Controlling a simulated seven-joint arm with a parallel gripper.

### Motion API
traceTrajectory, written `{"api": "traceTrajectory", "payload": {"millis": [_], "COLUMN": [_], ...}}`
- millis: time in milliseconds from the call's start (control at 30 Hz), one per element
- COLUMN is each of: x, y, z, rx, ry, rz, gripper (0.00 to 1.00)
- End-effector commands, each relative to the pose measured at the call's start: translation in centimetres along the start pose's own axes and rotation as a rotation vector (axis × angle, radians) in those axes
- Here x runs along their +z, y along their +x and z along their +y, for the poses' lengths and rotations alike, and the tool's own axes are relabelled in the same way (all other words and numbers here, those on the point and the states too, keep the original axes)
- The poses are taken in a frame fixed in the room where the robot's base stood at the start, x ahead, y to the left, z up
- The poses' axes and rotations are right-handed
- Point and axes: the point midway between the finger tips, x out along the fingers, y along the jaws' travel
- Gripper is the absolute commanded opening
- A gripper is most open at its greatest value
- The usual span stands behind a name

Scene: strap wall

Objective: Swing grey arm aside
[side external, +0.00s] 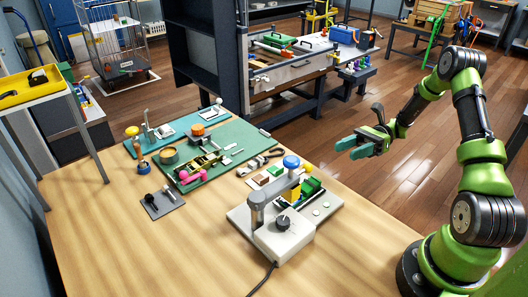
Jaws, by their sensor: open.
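A light grey fixture (312,231) stands on the front part of the wooden table. A grey post rises at its left, and a grey arm (272,193) runs from the post toward a blue knob (291,162) at the back. A yellow block and green blocks (310,188) sit beside and partly behind the arm. I cannot tell whether the arm touches them. My gripper (347,149) is open and empty, with teal fingers pointing left. It is in the air to the right of the fixture, apart from the blue knob and the grey arm.
A teal board (222,139) with a clamp and small parts lies behind the fixture. A dark grey plate (163,201) with small black parts lies at the left. The table's front left (130,255) is bare. A black dial and a cable are on the fixture's front.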

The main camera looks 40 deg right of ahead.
Motion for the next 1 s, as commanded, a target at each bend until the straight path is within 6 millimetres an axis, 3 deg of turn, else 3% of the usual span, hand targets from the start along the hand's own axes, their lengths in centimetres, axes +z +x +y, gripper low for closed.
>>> {"api": "traceTrajectory", "payload": {"millis": [400,600,800,1000], "x": [0.0,-0.1,-0.1,-0.1], "y": [9.2,12.8,14.6,14.9], "z": [0.1,0.1,0.1,0.1], "rx": [0.006,0.005,0.002,0.0], "ry": [0.002,0.002,0.001,0.001], "rz": [0.004,0.004,0.004,0.003], "gripper": [0.51,0.51,0.51,0.51]}}
